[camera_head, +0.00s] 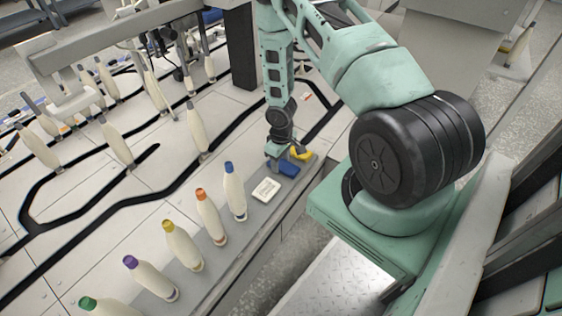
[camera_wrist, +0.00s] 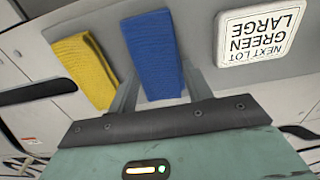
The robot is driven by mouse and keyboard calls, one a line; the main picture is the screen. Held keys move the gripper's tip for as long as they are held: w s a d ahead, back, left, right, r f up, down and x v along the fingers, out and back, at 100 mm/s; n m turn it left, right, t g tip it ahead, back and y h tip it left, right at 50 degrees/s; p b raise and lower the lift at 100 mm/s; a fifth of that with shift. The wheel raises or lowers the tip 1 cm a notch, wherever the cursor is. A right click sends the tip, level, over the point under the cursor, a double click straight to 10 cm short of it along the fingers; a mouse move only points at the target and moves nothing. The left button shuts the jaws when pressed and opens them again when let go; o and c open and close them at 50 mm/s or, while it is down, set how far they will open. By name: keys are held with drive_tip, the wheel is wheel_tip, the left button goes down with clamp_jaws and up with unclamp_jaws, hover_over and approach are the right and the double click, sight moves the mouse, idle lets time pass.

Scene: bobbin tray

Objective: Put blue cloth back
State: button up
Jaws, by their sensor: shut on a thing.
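The blue cloth (camera_head: 289,169) is a folded rectangle at the far end of the grey ledge. It also shows in the wrist view (camera_wrist: 153,50), between my two fingers. My gripper (camera_head: 279,163) points down and is shut on the blue cloth's near end. I cannot tell whether the cloth rests on the ledge or is slightly above it. A yellow cloth (camera_head: 300,153) lies close beside it, apart from my fingers; it is to the left in the wrist view (camera_wrist: 86,70).
A white card (camera_head: 266,190) reading "NEXT LOT GREEN LARGE" lies on the grey ledge (camera_head: 238,238) near the blue cloth. Several bobbins with coloured tips stand along the ledge, the blue-tipped one (camera_head: 235,192) nearest. More pale bobbins hang over the white floor with black tracks.

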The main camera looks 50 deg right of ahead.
sight(281, 162)
drive_tip(key=o, duration=1)
drive_tip(key=shift+f, duration=0.1)
wheel_tip(281, 162, up, 11)
drive_tip(key=p, duration=0.4)
drive_tip(key=w+a+r+n, duration=0.1)
drive_tip(key=a+r+n, duration=0.1)
drive_tip(key=a+r, duration=1.55)
drive_tip(key=s+a+r+n, duration=0.1)
drive_tip(key=s+a+r, duration=0.3)
drive_tip(key=s+a, duration=0.1)
drive_tip(key=s+a+r+n, duration=0.1)
drive_tip(key=s+a+r, duration=0.3)
drive_tip(key=s, duration=0.4)
drive_tip(key=s+a+r+n, duration=0.2)
drive_tip(key=s+a+r, duration=0.2)
drive_tip(key=s+a, duration=0.2)
drive_tip(key=shift+s+a+r+y+p, duration=0.3)
drive_tip(key=shift+s+a+r, duration=0.1)
drive_tip(key=shift+a, duration=0.05)
